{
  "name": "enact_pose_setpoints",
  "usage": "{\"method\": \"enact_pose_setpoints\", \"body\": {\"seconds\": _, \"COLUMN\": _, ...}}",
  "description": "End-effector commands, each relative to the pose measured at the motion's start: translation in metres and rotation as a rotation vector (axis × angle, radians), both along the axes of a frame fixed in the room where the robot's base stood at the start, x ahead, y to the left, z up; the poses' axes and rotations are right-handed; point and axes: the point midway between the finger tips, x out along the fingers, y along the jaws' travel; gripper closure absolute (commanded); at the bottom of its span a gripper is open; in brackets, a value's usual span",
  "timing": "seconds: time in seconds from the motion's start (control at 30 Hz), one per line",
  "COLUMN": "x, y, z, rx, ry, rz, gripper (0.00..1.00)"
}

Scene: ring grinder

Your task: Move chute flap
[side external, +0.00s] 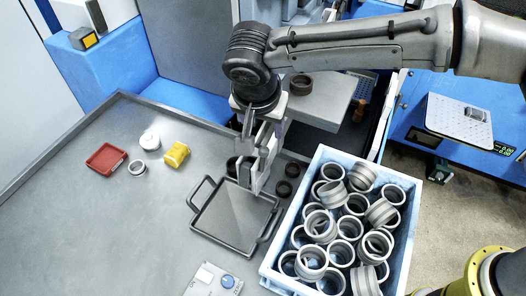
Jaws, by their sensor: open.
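My gripper (252,182) points down over the dark square tray with two handles (232,222). Its jaws are open, and I see nothing between them. The fingertips are close above the tray's far side; I cannot tell whether they touch it. A grey sloped plate (328,96) juts from the machine behind my gripper, with a dark ring (301,84) on it. It looks like the chute, but I cannot make out a separate flap. My wrist and forearm hide part of that area.
A blue-white crate (277,258) full of grey rings stands right of the tray. Dark rings (284,189) lie between them. A red dish (106,158), a yellow piece (176,154) and a white roll (149,140) lie left. A scale (459,116) stands far right. The table's left front is clear.

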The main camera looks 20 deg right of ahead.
Motion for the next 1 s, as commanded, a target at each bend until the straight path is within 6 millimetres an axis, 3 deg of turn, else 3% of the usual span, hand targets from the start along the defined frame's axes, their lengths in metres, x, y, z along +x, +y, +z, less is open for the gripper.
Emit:
{"method": "enact_pose_setpoints", "body": {"seconds": 0.17, "x": -0.009, "y": 0.012, "z": -0.011, "rx": -0.007, "ry": 0.007, "rz": 0.034, "gripper": 0.41}}
{"method": "enact_pose_setpoints", "body": {"seconds": 0.7, "x": 0.024, "y": -0.006, "z": -0.099, "rx": -0.008, "ry": 0.009, "rz": 0.033, "gripper": 0.41}}
{"method": "enact_pose_setpoints", "body": {"seconds": 1.0, "x": 0.036, "y": -0.011, "z": -0.129, "rx": -0.005, "ry": 0.007, "rz": 0.033, "gripper": 0.41}}
